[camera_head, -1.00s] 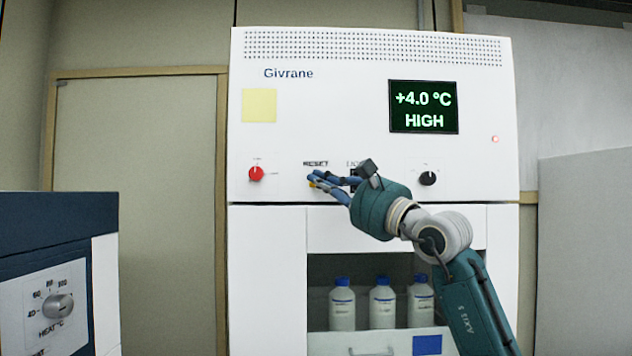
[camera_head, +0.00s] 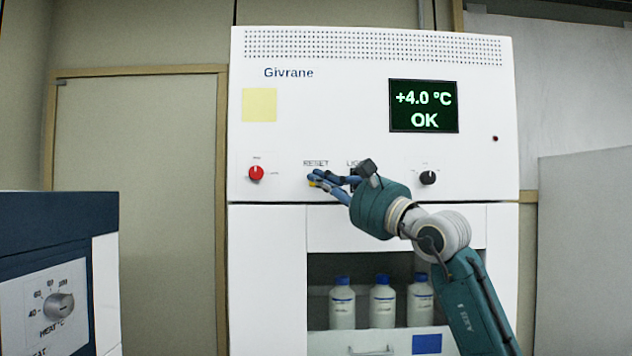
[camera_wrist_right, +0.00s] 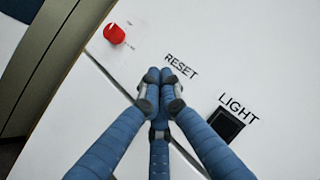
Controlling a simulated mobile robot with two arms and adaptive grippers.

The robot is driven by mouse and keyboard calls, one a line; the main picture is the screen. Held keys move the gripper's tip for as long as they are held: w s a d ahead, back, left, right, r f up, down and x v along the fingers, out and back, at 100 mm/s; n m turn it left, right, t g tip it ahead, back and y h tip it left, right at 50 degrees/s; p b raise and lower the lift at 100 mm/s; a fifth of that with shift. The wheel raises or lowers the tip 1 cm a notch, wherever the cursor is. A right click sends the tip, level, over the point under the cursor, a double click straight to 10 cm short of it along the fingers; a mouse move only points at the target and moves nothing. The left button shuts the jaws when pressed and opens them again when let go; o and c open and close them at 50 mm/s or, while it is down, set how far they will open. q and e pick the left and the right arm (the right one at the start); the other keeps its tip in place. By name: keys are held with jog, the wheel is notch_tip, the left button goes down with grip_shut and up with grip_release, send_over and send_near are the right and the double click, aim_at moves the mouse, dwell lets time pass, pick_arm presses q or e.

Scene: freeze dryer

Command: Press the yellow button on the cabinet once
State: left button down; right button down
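The white cabinet (camera_head: 380,60) stands ahead with a display (camera_head: 424,106) that reads "+4.0 °C OK". A small part of the yellow button (camera_head: 312,184) shows under the RESET label in the head view, at my right fingertips. My right gripper (camera_head: 314,178) has its blue fingers drawn together with nothing seen between them. In the right wrist view its closed fingertips (camera_wrist_right: 160,78) are just below the RESET label and hide the button. The tips appear to touch it. My left gripper is in neither view.
A red knob (camera_head: 256,173) is left of the button. A black LIGHT switch (camera_wrist_right: 226,124) and a black knob (camera_head: 428,178) are to the right. White bottles (camera_head: 382,306) stand in the compartment below. A blue and white unit (camera_head: 60,240) is at the left.

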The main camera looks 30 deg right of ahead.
jog(key=shift+s+a, duration=0.3)
jog(key=shift+s, duration=0.25)
jog(key=shift+b, duration=0.3)
jog(key=shift+s+a+b, duration=0.3)
jog(key=shift+s+a, duration=0.15)
jog(key=shift+s, duration=0.25)
jog(key=shift+s+a+b, duration=0.25)
jog(key=shift+s+a, duration=0.15)
jog(key=shift+s, duration=0.3)
jog(key=shift+s+a+b, duration=0.3)
jog(key=shift+s+a, duration=0.15)
jog(key=shift+s, duration=0.25)
jog(key=shift+f, duration=0.1)
